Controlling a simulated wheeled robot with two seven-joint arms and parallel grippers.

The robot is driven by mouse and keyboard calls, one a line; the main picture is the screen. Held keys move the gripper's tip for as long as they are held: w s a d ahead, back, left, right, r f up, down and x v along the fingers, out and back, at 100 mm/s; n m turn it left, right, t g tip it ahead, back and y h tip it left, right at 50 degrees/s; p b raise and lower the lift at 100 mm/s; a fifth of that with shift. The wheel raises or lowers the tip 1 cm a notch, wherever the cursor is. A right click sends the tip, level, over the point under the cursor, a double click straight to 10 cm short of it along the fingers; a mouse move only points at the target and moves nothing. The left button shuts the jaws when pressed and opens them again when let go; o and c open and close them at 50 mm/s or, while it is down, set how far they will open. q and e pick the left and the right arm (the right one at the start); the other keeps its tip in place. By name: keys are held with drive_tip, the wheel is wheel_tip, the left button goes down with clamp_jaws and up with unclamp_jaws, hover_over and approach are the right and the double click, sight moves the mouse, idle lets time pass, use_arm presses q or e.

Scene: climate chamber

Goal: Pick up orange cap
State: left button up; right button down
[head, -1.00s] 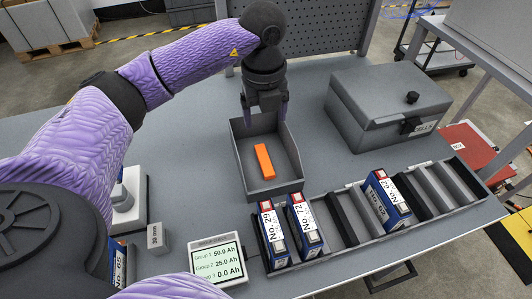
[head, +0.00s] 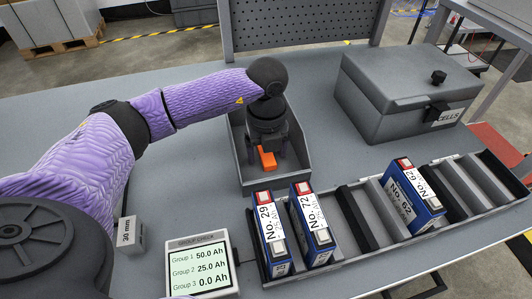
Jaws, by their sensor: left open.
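The orange cap (head: 267,161) lies in a grey open bin (head: 245,180) in the middle of the table. Only its near end shows; my left gripper (head: 267,148) hides the rest. My left gripper points down into the bin, right over the cap. Its jaws are open, but the fingertips are mostly hidden, and I cannot tell whether they touch the cap. My right gripper is not in view.
A long slotted rack (head: 352,262) in front holds battery cells No. 29 (head: 269,236), No. 72 (head: 312,225) and No. 62 (head: 411,198). A lidded grey CELLS box (head: 385,85) stands at the right. A group-gauge display (head: 200,266) and a 30 mm block (head: 128,233) are at the left front.

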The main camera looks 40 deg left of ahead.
use_arm(q)
drive_tip(key=shift+r, duration=0.1)
drive_tip(key=shift+c, duration=0.4)
drive_tip(key=c, duration=1)
wheel_tip(320, 180, up, 10)
drive_tip(key=p, duration=0.4)
